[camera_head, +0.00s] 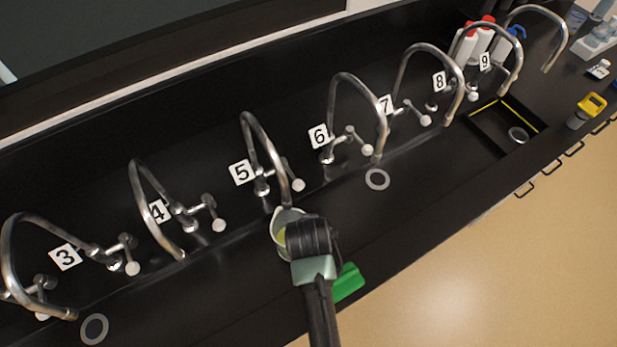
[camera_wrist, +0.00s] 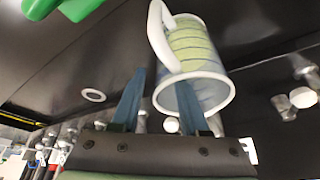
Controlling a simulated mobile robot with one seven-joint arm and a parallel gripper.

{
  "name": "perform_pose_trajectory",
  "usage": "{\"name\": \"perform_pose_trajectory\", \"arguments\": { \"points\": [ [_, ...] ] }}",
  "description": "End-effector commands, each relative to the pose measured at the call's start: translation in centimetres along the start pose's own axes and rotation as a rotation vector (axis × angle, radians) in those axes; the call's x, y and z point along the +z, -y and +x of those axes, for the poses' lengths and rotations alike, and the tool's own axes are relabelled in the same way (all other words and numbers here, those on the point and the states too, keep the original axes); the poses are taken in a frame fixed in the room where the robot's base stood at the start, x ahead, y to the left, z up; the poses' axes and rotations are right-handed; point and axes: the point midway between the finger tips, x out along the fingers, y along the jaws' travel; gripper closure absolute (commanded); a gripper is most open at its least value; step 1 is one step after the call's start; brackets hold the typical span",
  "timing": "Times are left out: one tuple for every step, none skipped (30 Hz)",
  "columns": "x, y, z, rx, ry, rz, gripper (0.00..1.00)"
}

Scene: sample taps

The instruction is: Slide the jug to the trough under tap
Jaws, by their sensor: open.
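The white jug (camera_head: 281,232) with yellow-green bands stands on the black worktop, just below the spout of tap 5 (camera_head: 272,150). In the wrist view the jug (camera_wrist: 200,48) has its rim towards the camera and its handle on the left. My gripper (camera_head: 297,232) is at the jug and hides part of it.
Other numbered taps stand in a row, such as tap 4 (camera_head: 155,210) and tap 6 (camera_head: 355,115). A green object (camera_head: 347,282) lies beside my arm near the front edge. Bottles (camera_head: 480,42) and a yellow-topped container (camera_head: 588,108) are at the far right.

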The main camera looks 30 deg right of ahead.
Motion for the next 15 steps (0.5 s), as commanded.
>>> {"name": "perform_pose_trajectory", "arguments": {
  "points": [
    [0.0,0.0,0.5,0.0,0.001,0.0,0.56],
    [-0.1,0.0,0.8,0.0,0.0,0.0,0.56],
    [-0.1,0.0,1.0,0.0,0.0,0.0,0.56],
    [-0.1,0.0,1.2,0.0,0.0,0.0,0.56],
    [-0.1,0.0,1.4,0.0,0.0,0.0,0.56],
    [-0.1,0.0,1.6,0.0,-0.001,0.0,0.56],
    [-0.1,0.0,1.6,0.0,-0.001,0.0,0.56],
    [-0.1,0.0,1.7,0.0,-0.001,0.0,0.56],
    [-0.1,0.0,1.8,0.0,-0.001,0.001,0.56],
    [0.0,0.0,1.8,0.0,-0.001,0.001,0.56],
    [0.0,0.0,1.8,0.0,-0.001,0.001,0.56],
    [0.0,0.0,1.8,0.0,-0.001,0.001,0.56],
    [0.0,0.0,1.8,0.0,-0.001,0.001,0.56],
    [0.0,0.0,1.8,0.0,-0.001,0.001,0.56],
    [0.0,0.0,1.8,0.0,-0.001,0.001,0.56]
  ]
}}
